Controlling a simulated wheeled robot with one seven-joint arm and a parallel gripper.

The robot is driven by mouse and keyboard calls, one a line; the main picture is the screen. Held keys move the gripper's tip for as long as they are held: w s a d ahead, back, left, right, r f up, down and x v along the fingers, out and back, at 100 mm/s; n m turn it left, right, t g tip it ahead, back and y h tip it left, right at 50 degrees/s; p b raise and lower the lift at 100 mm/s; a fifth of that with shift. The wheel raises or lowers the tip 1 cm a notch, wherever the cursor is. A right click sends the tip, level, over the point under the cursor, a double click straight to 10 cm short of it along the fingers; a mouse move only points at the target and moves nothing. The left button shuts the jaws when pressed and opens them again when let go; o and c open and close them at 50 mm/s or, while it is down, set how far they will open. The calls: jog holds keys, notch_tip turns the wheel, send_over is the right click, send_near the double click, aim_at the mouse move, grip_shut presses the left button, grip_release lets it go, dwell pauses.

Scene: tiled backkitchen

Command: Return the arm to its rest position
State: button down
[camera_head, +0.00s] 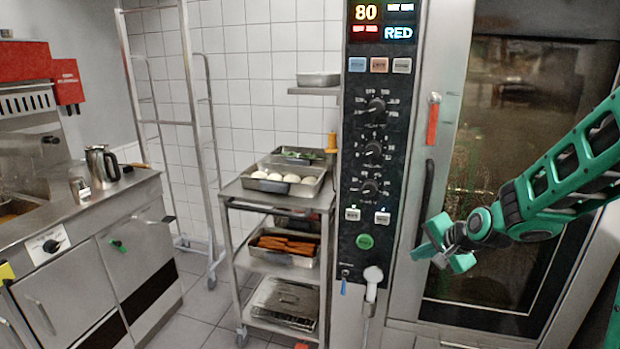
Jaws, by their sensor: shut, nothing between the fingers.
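My gripper (442,254) is at the end of my green and black arm (560,190), which reaches in from the right edge. The gripper is in front of the oven's glass door (500,150), just right of the dark door handle (424,200). It is shut and holds nothing. I cannot tell how far it is from the door, or whether it touches it. The arm hides part of the door's right side.
The oven's control panel (372,130) stands left of the door. A steel trolley (240,190) holds trays, one with white round items (275,177). A counter (100,195) with a metal jug (101,166) is at left. Tiled floor (195,310) shows between them.

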jog(key=s+d+r+n+g, duration=0.1)
jog(key=s+d+n+g, duration=0.1)
jog(key=s, duration=1)
jog(key=s+d+r+n+g+h, duration=0.1)
jog(key=s+d+r+g, duration=0.1)
jog(key=s, duration=1.1)
jog(key=s+d+r+n+g+h, duration=0.1)
jog(key=s+d+g, duration=0.3)
jog(key=s, duration=0.9)
jog(key=shift+d+r+n+g, duration=0.3)
jog(key=shift+d+r+n, duration=0.1)
jog(key=shift+d+n, duration=0.45)
jog(key=shift+w, duration=0.1)
jog(key=shift+w+f, duration=0.25)
jog(key=shift+w, duration=0.35)
